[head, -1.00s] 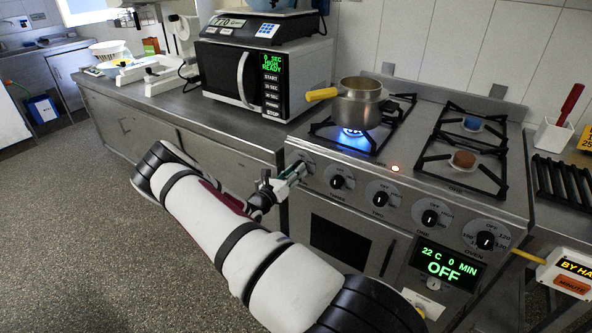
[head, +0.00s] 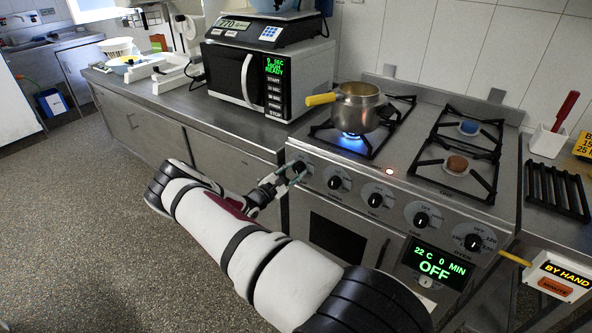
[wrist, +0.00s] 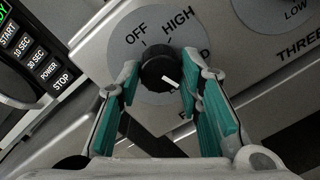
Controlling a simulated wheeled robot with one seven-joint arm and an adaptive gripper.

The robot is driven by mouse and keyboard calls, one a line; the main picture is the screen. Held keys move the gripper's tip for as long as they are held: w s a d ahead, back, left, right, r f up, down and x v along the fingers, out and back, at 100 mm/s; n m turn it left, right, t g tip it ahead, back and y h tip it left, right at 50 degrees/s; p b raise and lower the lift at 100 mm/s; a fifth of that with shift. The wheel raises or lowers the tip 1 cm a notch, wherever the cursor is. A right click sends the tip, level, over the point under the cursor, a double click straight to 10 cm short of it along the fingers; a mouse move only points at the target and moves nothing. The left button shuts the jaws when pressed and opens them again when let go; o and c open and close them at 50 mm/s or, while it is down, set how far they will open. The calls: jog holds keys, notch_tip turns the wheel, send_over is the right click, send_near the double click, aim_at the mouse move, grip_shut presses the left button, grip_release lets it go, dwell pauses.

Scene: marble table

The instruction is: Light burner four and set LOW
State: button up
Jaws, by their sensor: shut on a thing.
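The leftmost stove knob (wrist: 158,66) is black with a white pointer line, on a grey dial marked OFF and HIGH; other lettering is partly covered. The pointer slants to the lower right, past the label that ends in D. My gripper (wrist: 161,78) is shut on this knob, a teal-padded finger on each side. In the head view my gripper (head: 292,174) is at the left end of the stove front. A blue flame (head: 352,135) burns under a metal pot (head: 358,108) on the left side of the stove.
Further knobs (head: 336,183) line the stove front to the right. The oven display (head: 437,262) reads OFF. A microwave (head: 268,80) stands on the counter left of the stove. The pot's yellow handle (head: 321,99) points left.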

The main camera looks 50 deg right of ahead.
jog(key=shift+m+p, duration=0.9)
jog(key=shift+m, duration=1)
jog(key=o, duration=1.2)
jog(key=shift+c, duration=0.2)
jog(key=shift+a, duration=0.1)
jog(key=a, duration=1.1)
jog(key=shift+a, duration=0.4)
